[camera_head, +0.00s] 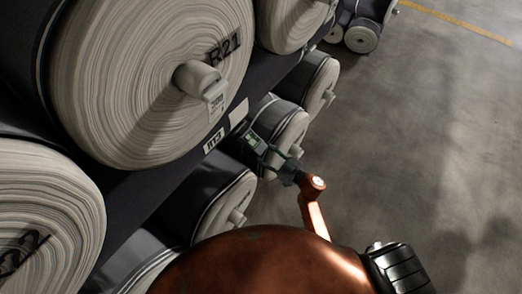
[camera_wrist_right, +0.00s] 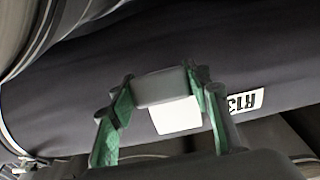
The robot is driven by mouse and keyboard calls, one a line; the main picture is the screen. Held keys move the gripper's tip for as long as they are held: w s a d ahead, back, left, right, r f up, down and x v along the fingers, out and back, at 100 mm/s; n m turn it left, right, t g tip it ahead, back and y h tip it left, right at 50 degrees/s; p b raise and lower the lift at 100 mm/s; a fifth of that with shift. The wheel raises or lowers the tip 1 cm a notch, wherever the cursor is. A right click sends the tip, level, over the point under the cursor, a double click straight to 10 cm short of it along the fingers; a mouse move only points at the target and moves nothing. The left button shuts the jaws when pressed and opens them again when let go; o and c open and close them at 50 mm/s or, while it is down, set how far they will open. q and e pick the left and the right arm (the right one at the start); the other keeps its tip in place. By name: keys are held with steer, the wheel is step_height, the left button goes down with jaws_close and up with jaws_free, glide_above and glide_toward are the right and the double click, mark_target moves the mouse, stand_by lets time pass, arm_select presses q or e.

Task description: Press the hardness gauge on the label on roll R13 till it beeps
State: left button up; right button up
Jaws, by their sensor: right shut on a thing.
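Roll R13 (camera_head: 180,172) is wrapped in dark material and lies below the big roll R21 (camera_head: 130,85). Its printed R13 tag (camera_head: 215,140) also shows in the right wrist view (camera_wrist_right: 246,103). A blank white label (camera_head: 239,113) is on the dark wrap beside the tag. My right gripper (camera_head: 266,151) is shut on the gauge (camera_head: 254,142). In the right wrist view the green fingers hold the grey gauge (camera_wrist_right: 160,86), which overlaps the upper part of the white label (camera_wrist_right: 177,118). I cannot tell whether the gauge touches it. My left gripper is out of view.
Another big roll (camera_head: 45,225) fills the lower left. Smaller rolls with protruding cores, such as this one (camera_head: 228,205), lie below and beside my right gripper. The grey floor (camera_head: 430,130) to the right is open, with a yellow line (camera_head: 455,22) at the far top.

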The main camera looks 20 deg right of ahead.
steer(key=shift+w+a+r, duration=0.15)
steer(key=shift+w+r, duration=0.05)
stand_by(0.3)
steer(key=shift+w+a+r+p, duration=0.2)
steer(key=shift+p, duration=0.15)
stand_by(0.4)
steer(key=shift+w+r, duration=0.15)
steer(key=shift+r, duration=0.1)
stand_by(1.0)
steer(key=s+d+f, duration=0.3)
steer(key=s+f, duration=0.1)
steer(key=s, duration=0.1)
steer(key=shift+d, duration=0.4)
steer(key=shift+f, duration=0.1)
stand_by(0.7)
